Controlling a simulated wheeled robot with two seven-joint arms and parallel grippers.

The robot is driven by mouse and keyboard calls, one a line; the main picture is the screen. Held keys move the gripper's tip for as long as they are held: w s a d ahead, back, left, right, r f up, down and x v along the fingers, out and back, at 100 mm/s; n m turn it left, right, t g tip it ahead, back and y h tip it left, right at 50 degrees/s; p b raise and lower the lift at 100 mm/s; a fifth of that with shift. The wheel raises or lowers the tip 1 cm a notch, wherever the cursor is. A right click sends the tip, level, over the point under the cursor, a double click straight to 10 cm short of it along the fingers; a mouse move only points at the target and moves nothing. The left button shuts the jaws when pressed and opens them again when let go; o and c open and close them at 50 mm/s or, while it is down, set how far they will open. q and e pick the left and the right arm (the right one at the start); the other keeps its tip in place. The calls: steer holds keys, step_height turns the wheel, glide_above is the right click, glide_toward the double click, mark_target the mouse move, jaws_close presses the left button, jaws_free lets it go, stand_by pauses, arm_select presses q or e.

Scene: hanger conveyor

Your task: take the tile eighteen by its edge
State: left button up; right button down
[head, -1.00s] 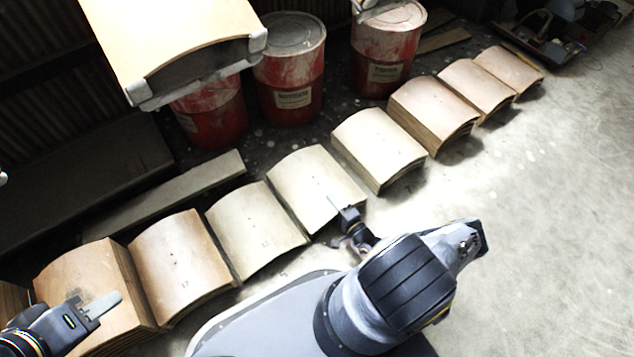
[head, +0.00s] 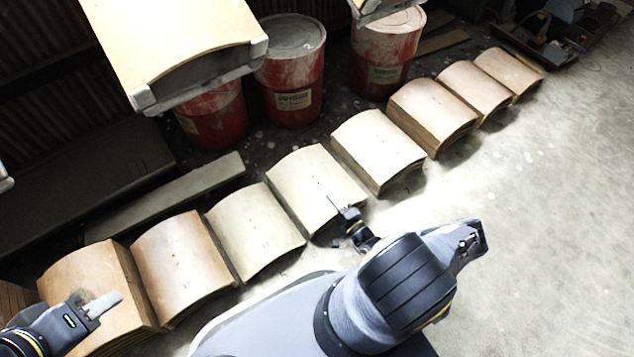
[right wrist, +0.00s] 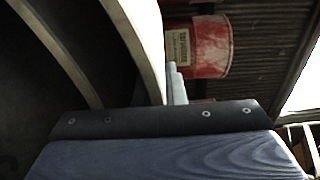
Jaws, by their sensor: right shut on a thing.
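A pale curved tile (head: 308,183) lies on a stack in the middle of the row in the head view. Its number is too small to read. My right gripper (head: 340,207) is at its near right edge, shut on that edge. In the right wrist view, its pale finger (right wrist: 176,88) is against the curved edge of the tile (right wrist: 145,40); the other finger is hidden. My left gripper (head: 100,305) is over the brown stack (head: 85,270) at the lower left; whether its jaws are apart does not show.
More curved stacks (head: 180,262) run from lower left to upper right. A large curved panel (head: 175,40) hangs in grey holders at the top left. Red drums (head: 292,85) stand behind the row. The floor on the right (head: 560,200) is clear.

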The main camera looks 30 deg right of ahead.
steer(key=shift+w+r+p, duration=0.1)
steer(key=shift+r+p, duration=1.65)
steer(key=shift+r, duration=0.3)
steer(key=shift+r, duration=0.1)
